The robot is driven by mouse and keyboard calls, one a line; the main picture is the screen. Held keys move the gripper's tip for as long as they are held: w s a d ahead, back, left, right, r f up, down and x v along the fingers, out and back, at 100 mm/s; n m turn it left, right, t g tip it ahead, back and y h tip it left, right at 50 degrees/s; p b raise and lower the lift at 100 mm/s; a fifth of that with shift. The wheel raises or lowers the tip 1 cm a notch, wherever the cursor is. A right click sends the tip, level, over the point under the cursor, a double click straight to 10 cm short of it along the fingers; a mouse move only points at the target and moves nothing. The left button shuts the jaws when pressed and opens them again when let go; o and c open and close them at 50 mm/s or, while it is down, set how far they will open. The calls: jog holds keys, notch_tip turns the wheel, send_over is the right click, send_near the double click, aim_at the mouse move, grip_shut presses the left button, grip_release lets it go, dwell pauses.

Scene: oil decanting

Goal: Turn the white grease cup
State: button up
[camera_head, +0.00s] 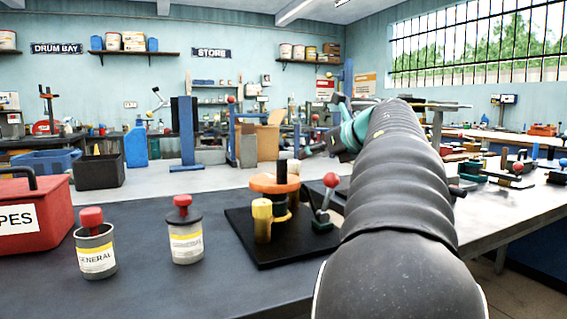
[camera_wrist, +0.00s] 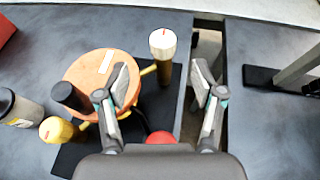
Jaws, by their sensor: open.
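The white grease cup (camera_wrist: 162,44) shows in the wrist view, a brass-coloured cylinder with a white top and a thin red mark. It stands upright beside the orange disc (camera_wrist: 91,70), at the end of a yellow arm. My gripper (camera_wrist: 161,82) is open and empty. Its two fingers point toward the cup, which lies ahead of the gap and apart from both fingertips. A yellow-topped grease cup (camera_wrist: 56,130) stands on the disc's other side; it also shows in the head view (camera_head: 262,222).
The disc has a black knob (camera_wrist: 70,96) and stands on a black base plate (camera_head: 279,249). A red-balled lever (camera_head: 330,180) rises beside it. Two grey cans, GENERAL (camera_head: 95,252) and another (camera_head: 186,240), and a red box (camera_head: 40,213) stand left. A gap separates two benches.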

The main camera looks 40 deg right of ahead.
aim_at(295, 161)
jog(key=x, duration=1)
jog(key=shift+w+d+f, duration=0.15)
jog(key=shift+w+d, duration=0.1)
jog(key=shift+w, duration=0.05)
jog(key=shift+h, duration=0.3)
jog(key=c, duration=1.2)
